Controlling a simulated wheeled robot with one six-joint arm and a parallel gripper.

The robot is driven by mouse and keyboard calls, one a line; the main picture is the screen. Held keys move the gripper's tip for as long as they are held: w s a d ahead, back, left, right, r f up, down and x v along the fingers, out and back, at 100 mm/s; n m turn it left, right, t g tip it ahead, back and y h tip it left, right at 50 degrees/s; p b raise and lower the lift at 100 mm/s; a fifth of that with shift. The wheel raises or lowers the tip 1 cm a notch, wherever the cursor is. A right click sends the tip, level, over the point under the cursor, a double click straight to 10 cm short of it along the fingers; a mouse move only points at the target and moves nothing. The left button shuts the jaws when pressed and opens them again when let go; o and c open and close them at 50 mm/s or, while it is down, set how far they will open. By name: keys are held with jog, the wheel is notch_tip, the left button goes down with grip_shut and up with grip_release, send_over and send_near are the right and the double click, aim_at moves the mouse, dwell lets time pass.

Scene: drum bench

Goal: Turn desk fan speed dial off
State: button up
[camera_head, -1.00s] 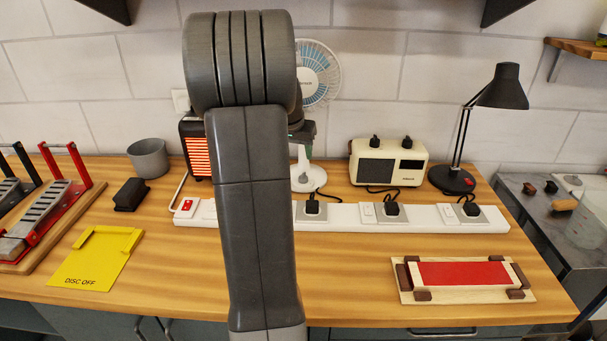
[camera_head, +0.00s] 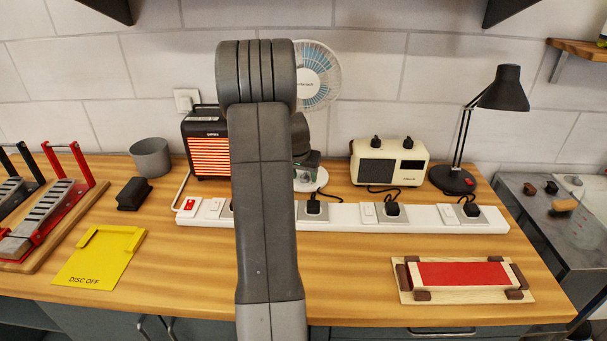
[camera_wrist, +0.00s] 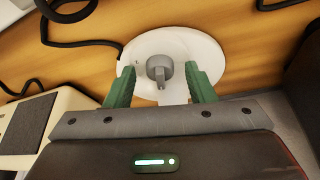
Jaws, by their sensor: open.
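The desk fan (camera_head: 318,78) stands at the back of the bench, with a blue-bladed white cage. My arm hides its post and part of its base (camera_head: 312,183) in the head view. In the wrist view the round white base (camera_wrist: 202,62) lies ahead of my gripper (camera_wrist: 160,80). A grey speed dial (camera_wrist: 160,72) with a raised grip sits on the base. My green fingers are open, one on each side of the dial, with gaps between them and it. I cannot tell how high the fingertips are above the base.
A white power strip (camera_head: 345,226) with switches and plugs runs in front of the fan. A heater (camera_head: 207,150) stands left of it, a cream radio (camera_head: 390,165) and black lamp (camera_head: 505,90) right. A black cord (camera_wrist: 88,44) curls near the base.

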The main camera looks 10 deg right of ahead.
jog(key=c, duration=1)
jog(key=shift+d+n+y+p, duration=0.15)
jog(key=shift+n+y+p, duration=0.35)
jog(key=shift+n, duration=1)
jog(key=o, duration=1)
jog(key=b+v, duration=0.1)
jog(key=v, duration=1.3)
jog(key=shift+s+f+b, duration=0.15)
jog(key=shift+s+b, duration=0.05)
jog(key=shift+b, duration=0.1)
